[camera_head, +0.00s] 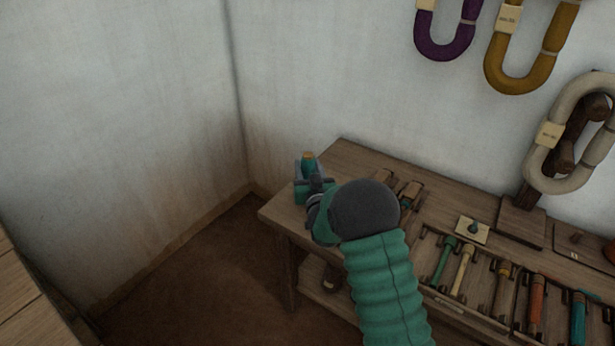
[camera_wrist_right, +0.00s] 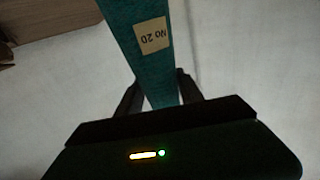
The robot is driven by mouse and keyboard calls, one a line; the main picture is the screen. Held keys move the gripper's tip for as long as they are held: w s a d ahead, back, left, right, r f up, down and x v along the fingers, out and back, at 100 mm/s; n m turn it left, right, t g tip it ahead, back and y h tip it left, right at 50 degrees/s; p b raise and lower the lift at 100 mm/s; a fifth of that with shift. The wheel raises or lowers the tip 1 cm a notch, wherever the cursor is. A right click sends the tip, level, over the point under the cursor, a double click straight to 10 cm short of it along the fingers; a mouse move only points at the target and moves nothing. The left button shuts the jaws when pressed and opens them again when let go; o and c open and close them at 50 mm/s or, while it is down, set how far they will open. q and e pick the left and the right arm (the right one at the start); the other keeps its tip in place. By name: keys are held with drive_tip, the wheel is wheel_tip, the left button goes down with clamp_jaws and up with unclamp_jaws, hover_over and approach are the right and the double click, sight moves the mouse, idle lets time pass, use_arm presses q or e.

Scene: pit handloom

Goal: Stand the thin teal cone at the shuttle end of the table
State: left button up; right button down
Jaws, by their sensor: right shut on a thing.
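The thin teal cone (camera_wrist_right: 155,75) fills the upper middle of the right wrist view, with a pale label reading "No 20" on its side. My right gripper (camera_wrist_right: 155,98) is shut on it, one dark finger on each side. In the head view my right gripper (camera_head: 316,186) is over the far left end of the wooden table (camera_head: 340,158), with a small orange-brown tip (camera_head: 308,158) and some teal showing just past it. Whether the cone's base touches the table top is hidden. A wooden shuttle-like piece (camera_head: 409,194) lies just right of my wrist. My left gripper is not in view.
Several coloured spools or handles (camera_head: 463,270) lie in a rack along the table's front. A pale square with a knob (camera_head: 472,230) sits behind them. Yarn hanks (camera_head: 519,78) hang on the wall. Open floor (camera_head: 200,275) lies left of the table.

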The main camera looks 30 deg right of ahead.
drive_tip(key=shift+d+f, duration=0.2)
drive_tip(key=shift+f, duration=0.3)
drive_tip(key=shift+d+f, duration=0.2)
drive_tip(key=shift+f, duration=0.3)
drive_tip(key=shift+s+d, duration=0.15)
drive_tip(key=shift+d, duration=0.05)
drive_tip(key=c, duration=1)
unclamp_jaws()
drive_tip(key=shift+a, duration=0.2)
drive_tip(key=shift+o, duration=1.3)
drive_tip(key=shift+a+r, duration=0.2)
drive_tip(key=shift+a, duration=0.05)
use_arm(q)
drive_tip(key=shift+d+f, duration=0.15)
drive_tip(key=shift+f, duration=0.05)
